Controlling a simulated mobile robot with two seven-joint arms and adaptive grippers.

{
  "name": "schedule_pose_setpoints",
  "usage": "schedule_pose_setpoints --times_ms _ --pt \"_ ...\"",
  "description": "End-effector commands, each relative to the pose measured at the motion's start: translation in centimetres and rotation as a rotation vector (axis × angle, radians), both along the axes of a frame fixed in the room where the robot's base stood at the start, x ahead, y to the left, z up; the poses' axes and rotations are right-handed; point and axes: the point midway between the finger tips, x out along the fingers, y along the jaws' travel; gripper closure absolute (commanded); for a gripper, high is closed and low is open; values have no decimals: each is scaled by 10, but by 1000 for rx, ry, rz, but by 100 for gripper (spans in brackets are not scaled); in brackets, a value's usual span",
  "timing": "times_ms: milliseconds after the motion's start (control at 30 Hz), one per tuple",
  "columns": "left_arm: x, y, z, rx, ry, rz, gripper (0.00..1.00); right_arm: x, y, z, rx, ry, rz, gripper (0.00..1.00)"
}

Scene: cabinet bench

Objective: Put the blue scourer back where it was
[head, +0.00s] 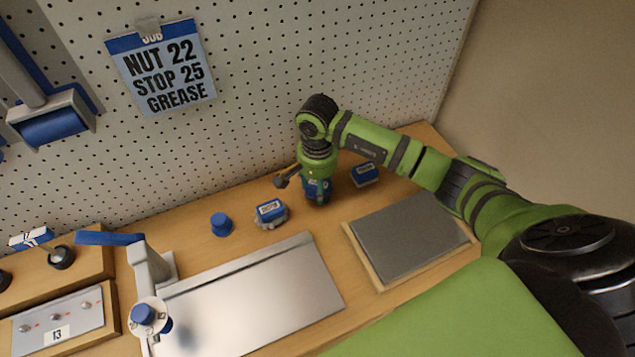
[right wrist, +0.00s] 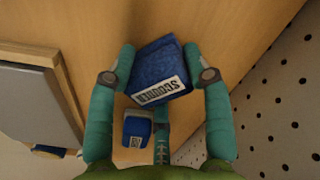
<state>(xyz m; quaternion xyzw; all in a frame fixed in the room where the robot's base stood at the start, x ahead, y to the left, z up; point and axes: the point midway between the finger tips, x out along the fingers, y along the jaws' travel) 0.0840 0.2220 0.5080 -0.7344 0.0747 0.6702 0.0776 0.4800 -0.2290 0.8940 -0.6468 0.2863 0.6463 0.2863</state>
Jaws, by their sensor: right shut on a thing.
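The blue scourer (right wrist: 165,72) is a dark blue block with a white label reading SCOURER. In the right wrist view it sits between the two teal fingers of my right gripper (right wrist: 159,57), which is shut on it. It is tilted in the grip. In the head view my right gripper (head: 316,190) points down over the back of the wooden bench (head: 190,226), and only part of the blue scourer (head: 322,184) shows between the fingers. I cannot tell whether the scourer touches the bench. My left gripper is not in view.
Labelled blue blocks stand left (head: 270,209) and right (head: 365,174) of the gripper. A blue knob-like piece (head: 221,223) is farther left. A grey plate (head: 408,236) and a metal sheet (head: 255,296) lie in front. A pegboard (head: 255,100) rises behind.

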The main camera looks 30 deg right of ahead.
Motion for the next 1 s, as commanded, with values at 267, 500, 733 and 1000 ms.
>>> schedule_pose_setpoints --times_ms 267,500,733,1000 --pt "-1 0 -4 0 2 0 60 0 0 -3 -1 1 0 26" --pt "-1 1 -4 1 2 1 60 0 0 -3 -1 1 0 26" --pt "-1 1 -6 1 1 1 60 1 -1 9 0 -4 1 26" --pt "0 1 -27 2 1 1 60 2 -1 66 -1 -8 1 26"
